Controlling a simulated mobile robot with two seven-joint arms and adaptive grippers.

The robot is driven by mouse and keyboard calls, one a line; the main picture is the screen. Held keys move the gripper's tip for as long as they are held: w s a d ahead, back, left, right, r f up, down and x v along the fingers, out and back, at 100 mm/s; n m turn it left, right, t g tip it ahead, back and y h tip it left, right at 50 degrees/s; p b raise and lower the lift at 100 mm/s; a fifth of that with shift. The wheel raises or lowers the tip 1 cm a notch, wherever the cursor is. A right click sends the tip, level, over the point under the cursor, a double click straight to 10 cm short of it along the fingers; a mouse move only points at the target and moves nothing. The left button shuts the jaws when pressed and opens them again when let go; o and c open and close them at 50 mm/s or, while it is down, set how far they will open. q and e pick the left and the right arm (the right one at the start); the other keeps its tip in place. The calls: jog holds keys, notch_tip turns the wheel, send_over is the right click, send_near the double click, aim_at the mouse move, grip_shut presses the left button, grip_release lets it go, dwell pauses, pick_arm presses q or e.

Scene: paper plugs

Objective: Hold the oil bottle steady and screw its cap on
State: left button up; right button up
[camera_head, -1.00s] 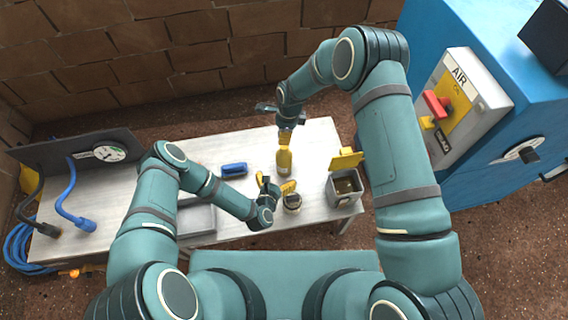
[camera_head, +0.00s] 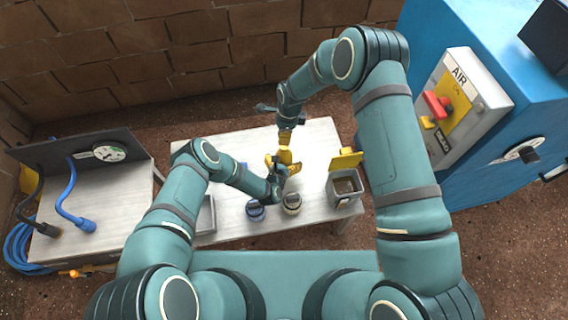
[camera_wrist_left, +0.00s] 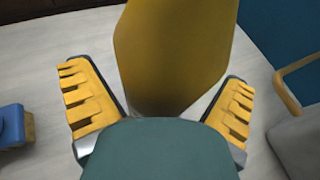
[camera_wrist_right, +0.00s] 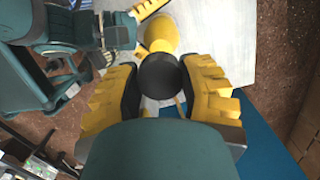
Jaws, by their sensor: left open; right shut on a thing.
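The yellow oil bottle (camera_wrist_left: 170,50) stands on the white table, between the open fingers of my left gripper (camera_wrist_left: 160,115) in the left wrist view. The fingers are on either side of it with visible gaps. In the head view, my left gripper (camera_head: 280,168) largely covers the bottle. My right gripper (camera_wrist_right: 160,85) is above the bottle and is shut on the dark round cap (camera_wrist_right: 159,76), with a finger on each side. The bottle's yellow body (camera_wrist_right: 161,35) shows beyond the cap in the right wrist view. Whether cap and bottle neck touch is unclear.
Two dark-lidded jars (camera_head: 255,210) (camera_head: 291,203) stand near the table's front edge. A grey bin with a yellow lid (camera_head: 345,187) is at the right end. A grey tray (camera_head: 205,216) is at left. A blue object (camera_wrist_left: 12,125) lies beside the bottle.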

pick_arm(q)
jog(key=c, duration=1.4)
pick_arm(e)
send_over(283, 150)
jog(key=shift+w+d+f, duration=0.1)
jog(key=shift+f, duration=1.15)
jog(key=shift+w+d+f, duration=0.1)
jog(key=shift+f, duration=1.15)
jog(key=shift+f, duration=0.1)
jog(key=shift+f, duration=0.8)
jog(key=shift+s+f, duration=0.15)
jog(key=shift+f, duration=0.5)
jog(key=shift+c, duration=0.2)
pick_arm(q)
grip_shut()
pick_arm(e)
jog(key=shift+o, duration=0.2)
jog(key=shift+s+m, duration=0.1)
jog(key=shift+m, duration=1.5)
